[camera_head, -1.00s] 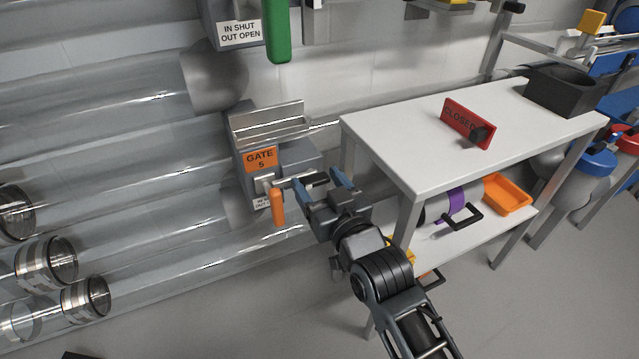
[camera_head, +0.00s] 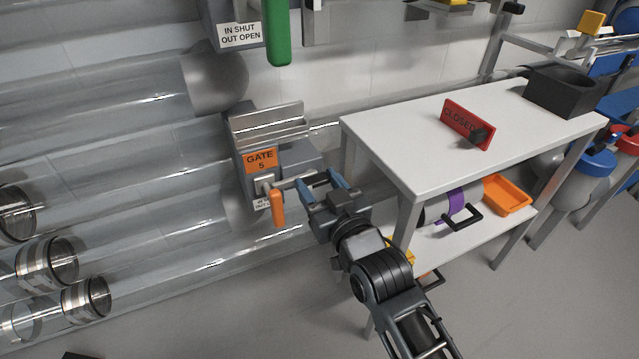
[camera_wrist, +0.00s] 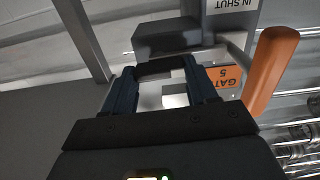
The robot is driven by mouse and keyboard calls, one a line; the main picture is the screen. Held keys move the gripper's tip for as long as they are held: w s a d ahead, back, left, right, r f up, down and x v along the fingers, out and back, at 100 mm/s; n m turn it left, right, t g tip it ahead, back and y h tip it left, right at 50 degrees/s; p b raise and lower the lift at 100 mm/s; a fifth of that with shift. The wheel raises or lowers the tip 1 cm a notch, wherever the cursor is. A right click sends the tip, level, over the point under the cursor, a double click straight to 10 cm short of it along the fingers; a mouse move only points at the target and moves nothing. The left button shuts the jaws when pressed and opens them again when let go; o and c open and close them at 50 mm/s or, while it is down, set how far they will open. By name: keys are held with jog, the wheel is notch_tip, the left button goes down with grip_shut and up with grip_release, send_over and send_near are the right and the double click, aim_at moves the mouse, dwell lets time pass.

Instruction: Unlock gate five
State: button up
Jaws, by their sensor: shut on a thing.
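The gate five box (camera_head: 297,158) is grey, with an orange "GATE 5" sign (camera_head: 260,159) and an orange handle (camera_head: 278,208) hanging down on its front. The sign (camera_wrist: 224,77) and handle (camera_wrist: 270,70) also show in the wrist view, the sign upside down. My gripper (camera_head: 320,184) is just right of the handle, in front of the box. Its fingers are closed on a dark bar (camera_wrist: 160,67), which spans between the fingertips in the wrist view. A thin rod runs from the box front toward my fingers. How bar and rod join is hard to see.
A white table (camera_head: 400,140) stands close to the right of my arm, with a red "CLOSED" sign (camera_head: 467,124) and a dark bin (camera_head: 563,92). An orange tray (camera_head: 507,195) is on its lower shelf. Clear tubes (camera_head: 100,150) fill the left. A green handle (camera_head: 278,30) hangs above.

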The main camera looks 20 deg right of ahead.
jog(key=n+p, duration=0.2)
jog(key=n, duration=0.1)
jog(key=shift+a+r, duration=0.15)
jog(key=n+p, duration=0.2)
jog(key=n, duration=0.4)
jog(key=n+p, duration=0.1)
jog(key=n, duration=0.2)
jog(key=shift+a+f+n+p, duration=0.15)
jog(key=shift+f+n+p, duration=0.15)
jog(key=shift+n+p, duration=0.1)
dwell(0.3)
jog(key=o, duration=1.5)
jog(key=shift+s, duration=0.1)
jog(key=s, duration=0.7)
jog(key=shift+s+d+p, duration=0.2)
jog(key=shift+s+p, duration=0.05)
jog(key=shift+p, duration=0.15)
